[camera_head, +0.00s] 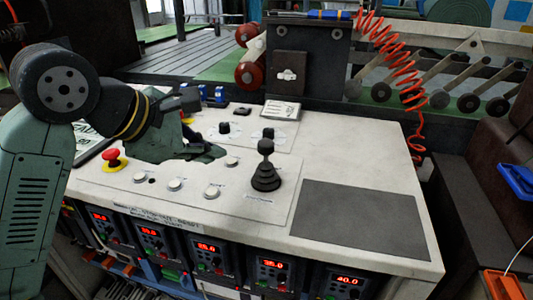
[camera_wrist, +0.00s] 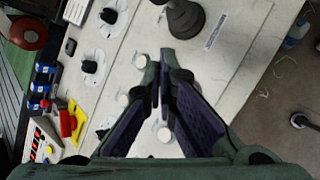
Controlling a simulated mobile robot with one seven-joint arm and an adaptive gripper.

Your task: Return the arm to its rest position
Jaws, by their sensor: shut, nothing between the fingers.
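My gripper (camera_wrist: 159,60) is shut and empty in the wrist view, its two dark fingers meeting at the tips above the white control panel. In the head view my gripper (camera_head: 207,153) is over the left part of the white console top (camera_head: 365,150). My arm reaches in from the left and partly hides the panel. The black joystick (camera_head: 265,167) stands upright to the right of my gripper, apart from it. It also shows at the top of the wrist view (camera_wrist: 185,18). I cannot tell whether the fingertips touch the panel.
White push buttons (camera_head: 175,184) lie in front of my gripper, black knobs (camera_head: 268,134) behind it. A red emergency stop (camera_head: 112,155) is close to my arm. A dark mat (camera_head: 358,217) lies clear at right. A coiled red hose (camera_head: 404,75) hangs behind.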

